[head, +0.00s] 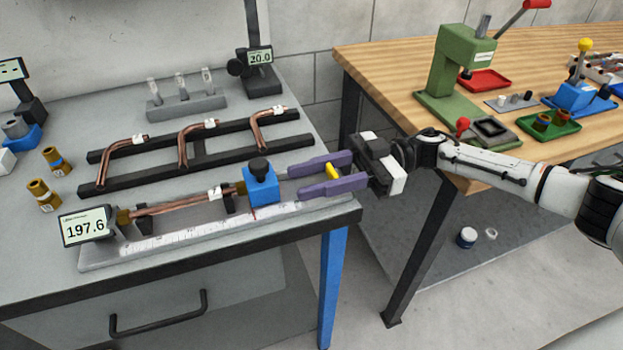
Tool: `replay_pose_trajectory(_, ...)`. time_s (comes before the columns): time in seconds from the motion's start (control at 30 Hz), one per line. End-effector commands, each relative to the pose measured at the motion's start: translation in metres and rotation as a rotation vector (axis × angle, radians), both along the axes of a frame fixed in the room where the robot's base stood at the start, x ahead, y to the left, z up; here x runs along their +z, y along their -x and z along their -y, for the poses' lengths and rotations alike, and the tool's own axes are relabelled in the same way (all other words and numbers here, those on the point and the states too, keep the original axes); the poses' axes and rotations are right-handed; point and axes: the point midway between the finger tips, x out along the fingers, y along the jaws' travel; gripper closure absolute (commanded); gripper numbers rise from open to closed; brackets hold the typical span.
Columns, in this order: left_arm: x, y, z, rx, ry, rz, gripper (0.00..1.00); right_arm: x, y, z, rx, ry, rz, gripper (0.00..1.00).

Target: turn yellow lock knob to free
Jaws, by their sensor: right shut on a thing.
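The yellow lock knob (333,170) shows as a small yellow piece between the purple fingers of my right gripper (325,175), at the right end of the measuring fixture (165,240). My right gripper is shut on the knob, and its fingers hide part of it. A blue block (261,185) with a black knob on top (260,165) sits on the fixture just left of the fingertips. A copper tube (180,203) lies along the fixture, left of the block. My left gripper is not in view.
A display (87,226) reading 197.6 stands at the fixture's left end. Bent copper tubes (192,145) lie on a black rack behind. Brass fittings (43,195) stand at the left. A wooden bench (390,68) with a green press (450,70) is at the right.

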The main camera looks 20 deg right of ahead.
Motion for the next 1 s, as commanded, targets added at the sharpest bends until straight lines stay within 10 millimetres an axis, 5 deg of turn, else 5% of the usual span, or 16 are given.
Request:
replay_pose_trajectory(0.47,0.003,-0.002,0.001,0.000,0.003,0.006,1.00,0.002,0.001,-0.002,0.017,-0.006,0.002,0.88)
replay_pose_trajectory(0.5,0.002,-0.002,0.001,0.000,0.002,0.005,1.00,0.002,0.001,-0.002,0.017,-0.006,0.002,0.61)
replay_pose_trajectory(0.6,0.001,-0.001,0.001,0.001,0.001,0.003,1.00,0.002,0.001,-0.002,0.016,-0.005,0.002,0.47)
replay_pose_trajectory(1.0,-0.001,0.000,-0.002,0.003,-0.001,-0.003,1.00,0.011,0.000,-0.001,0.014,-0.003,0.003,0.47)
